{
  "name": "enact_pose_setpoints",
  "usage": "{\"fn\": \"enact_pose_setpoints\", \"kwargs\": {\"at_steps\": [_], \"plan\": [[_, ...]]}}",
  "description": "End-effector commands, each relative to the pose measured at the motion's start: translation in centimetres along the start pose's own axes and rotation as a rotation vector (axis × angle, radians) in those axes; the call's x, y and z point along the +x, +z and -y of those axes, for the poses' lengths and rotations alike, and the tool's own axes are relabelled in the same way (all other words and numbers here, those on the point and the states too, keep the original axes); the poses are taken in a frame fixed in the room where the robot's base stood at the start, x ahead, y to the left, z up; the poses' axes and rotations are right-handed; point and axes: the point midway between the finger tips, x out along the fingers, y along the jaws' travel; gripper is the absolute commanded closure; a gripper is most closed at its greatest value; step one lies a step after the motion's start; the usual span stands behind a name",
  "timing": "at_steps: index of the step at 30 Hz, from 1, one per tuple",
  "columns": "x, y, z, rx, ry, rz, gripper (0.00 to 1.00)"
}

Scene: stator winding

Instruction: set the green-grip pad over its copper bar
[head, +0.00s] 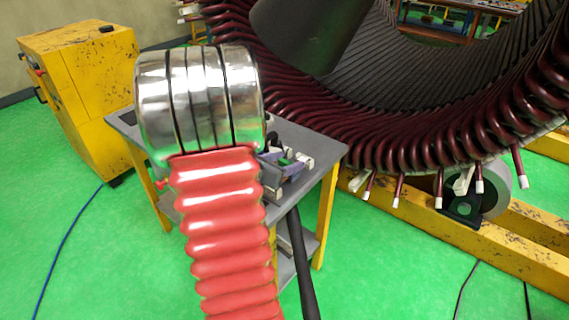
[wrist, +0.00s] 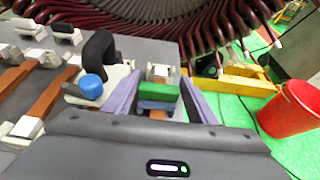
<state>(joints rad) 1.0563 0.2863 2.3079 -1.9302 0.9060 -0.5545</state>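The green-grip pad (wrist: 158,93) sits between the two purple fingers of my gripper (wrist: 160,84) in the wrist view. The fingertips appear to press on both its sides. A copper bar (wrist: 157,114) shows just below the pad, in line with it, with a white block (wrist: 160,73) at its far end. Whether the pad touches the bar or is held above it, I cannot tell. In the head view my gripper (head: 284,165) is at the right of the grey table (head: 316,149), with a bit of green between its fingers. My arm hides much of the table there.
Left of the gripper stand a blue-topped part (wrist: 92,86) and a black arched handle (wrist: 101,48), close to the left finger. Further left lie more copper bars (wrist: 47,98) with white end blocks. A red bucket (wrist: 289,108) is at the right. The stator (head: 400,150) rises behind the table.

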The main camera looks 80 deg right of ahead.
Motion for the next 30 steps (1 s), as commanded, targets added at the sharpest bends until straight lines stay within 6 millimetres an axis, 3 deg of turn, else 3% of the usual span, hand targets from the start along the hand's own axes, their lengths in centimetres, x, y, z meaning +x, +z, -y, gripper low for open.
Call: {"fn": "enact_pose_setpoints", "kwargs": {"at_steps": [7, 17, 23, 30], "plan": [[0.0, 0.0, 0.0, 0.000, 0.000, 0.000, 0.30], [-0.2, 0.0, -0.1, 0.000, 0.001, 0.000, 0.30], [-1.9, 0.1, -0.2, 0.000, 0.003, 0.002, 0.30], [-5.4, 0.0, -0.2, 0.000, 0.004, 0.002, 0.30]]}}
